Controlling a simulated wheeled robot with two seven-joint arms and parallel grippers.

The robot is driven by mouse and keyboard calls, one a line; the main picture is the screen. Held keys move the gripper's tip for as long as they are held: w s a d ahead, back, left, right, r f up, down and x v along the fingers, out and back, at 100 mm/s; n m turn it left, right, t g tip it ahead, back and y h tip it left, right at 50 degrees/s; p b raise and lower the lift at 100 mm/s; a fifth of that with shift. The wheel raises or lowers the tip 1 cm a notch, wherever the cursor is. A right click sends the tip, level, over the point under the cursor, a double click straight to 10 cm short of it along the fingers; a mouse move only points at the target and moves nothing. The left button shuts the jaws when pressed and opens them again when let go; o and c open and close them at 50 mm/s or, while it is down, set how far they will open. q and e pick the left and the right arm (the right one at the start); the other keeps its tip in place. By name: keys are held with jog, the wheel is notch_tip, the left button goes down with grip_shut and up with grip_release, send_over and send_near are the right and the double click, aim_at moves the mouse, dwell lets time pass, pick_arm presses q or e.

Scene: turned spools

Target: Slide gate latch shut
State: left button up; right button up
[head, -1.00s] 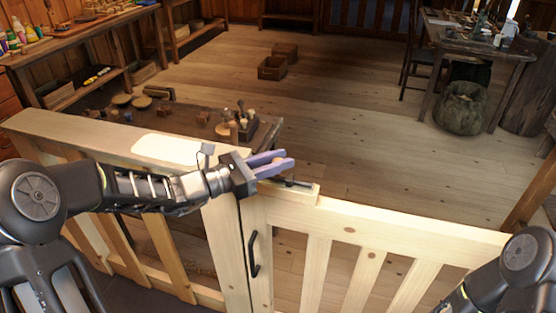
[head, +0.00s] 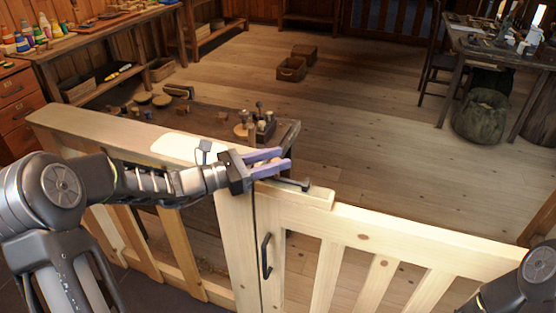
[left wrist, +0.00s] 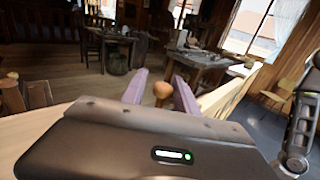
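The pale wooden gate (head: 370,234) stands beside the fence post (head: 236,245), with a dark handle (head: 266,256) on its face. The dark latch bar (head: 294,184) lies on the gate's top block, its right end short of the block's right edge. My left gripper (head: 284,159), with purple fingers, is over the latch at the joint of gate and post. In the left wrist view a round wooden knob (left wrist: 162,91) sits between the fingers, with a small gap showing at its left. The bar's left end is hidden under the gripper. My right gripper is out of view.
A low table (head: 215,120) with turned pieces stands behind the fence. Shelves with paint bottles line the left wall. A sack (head: 482,118) and workbench are at the far right.

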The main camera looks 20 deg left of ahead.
pick_arm(q)
jog(key=shift+o, duration=0.9)
jog(key=shift+s, duration=0.1)
jog(key=v, duration=0.7)
jog(key=shift+s+a+b, duration=0.2)
jog(key=shift+a+b, duration=0.1)
jog(key=shift+b, duration=0.15)
